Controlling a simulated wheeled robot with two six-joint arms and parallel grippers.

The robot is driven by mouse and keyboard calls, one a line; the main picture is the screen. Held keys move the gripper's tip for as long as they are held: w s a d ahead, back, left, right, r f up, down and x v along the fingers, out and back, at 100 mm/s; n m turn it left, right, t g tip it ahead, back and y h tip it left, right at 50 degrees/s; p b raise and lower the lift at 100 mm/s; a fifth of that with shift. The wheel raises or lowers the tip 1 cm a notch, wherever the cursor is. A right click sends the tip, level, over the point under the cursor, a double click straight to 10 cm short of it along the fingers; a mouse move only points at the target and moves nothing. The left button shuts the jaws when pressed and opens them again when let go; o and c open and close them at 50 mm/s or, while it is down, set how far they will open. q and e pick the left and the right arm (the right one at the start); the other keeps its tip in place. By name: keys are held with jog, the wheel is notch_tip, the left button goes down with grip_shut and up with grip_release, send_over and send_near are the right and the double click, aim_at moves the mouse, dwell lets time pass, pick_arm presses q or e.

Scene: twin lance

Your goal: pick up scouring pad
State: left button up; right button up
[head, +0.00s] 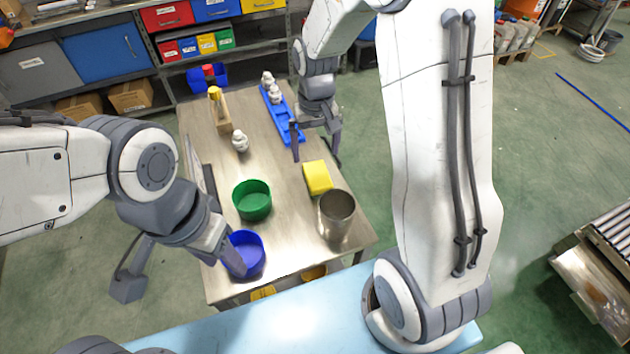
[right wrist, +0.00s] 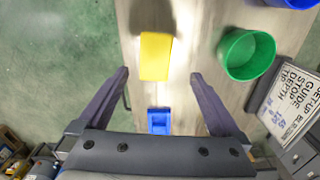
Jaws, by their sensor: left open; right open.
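The scouring pad appears to be the yellow block (head: 317,178) lying flat on the metal table, left of and behind the metal pot; it also shows in the right wrist view (right wrist: 156,56). My right gripper (head: 316,158) is open and empty, just behind the pad in the head view. In the right wrist view the pad lies ahead of the spread fingers (right wrist: 158,76), roughly centred between them, and apart from them. My left gripper (head: 182,274) is open and empty at the table's near left, with one finger in front of the blue bowl.
A green bowl (head: 252,200), a blue bowl (head: 246,253) and a metal pot (head: 337,213) stand on the table (head: 290,232).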

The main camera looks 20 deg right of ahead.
jog(key=shift+w+f+b, duration=0.1)
jog(key=shift+f+b, duration=0.2)
jog(key=shift+f, duration=0.4)
jog(key=shift+d+f, duration=0.1)
jog(key=shift+f, duration=0.25)
send_over(319, 178)
jog(key=f, duration=0.4)
jog(key=shift+w+a+f, duration=0.1)
jog(key=shift+w+a, duration=0.05)
jog(key=shift+a, duration=0.15)
jog(key=shift+d+f+p, duration=0.1)
jog(key=shift+f+p, duration=0.3)
jog(key=shift+f, duration=0.2)
jog(key=f, duration=0.4)
jog(key=shift+s+d+f+p, duration=0.15)
jog(key=shift+s+p, duration=0.05)
jog(key=shift+p, duration=0.2)
pick_arm(q)
jog(key=shift+w+r, duration=0.15)
pick_arm(e)
jog(key=shift+c, duration=0.3)
jog(key=c, duration=1.2)
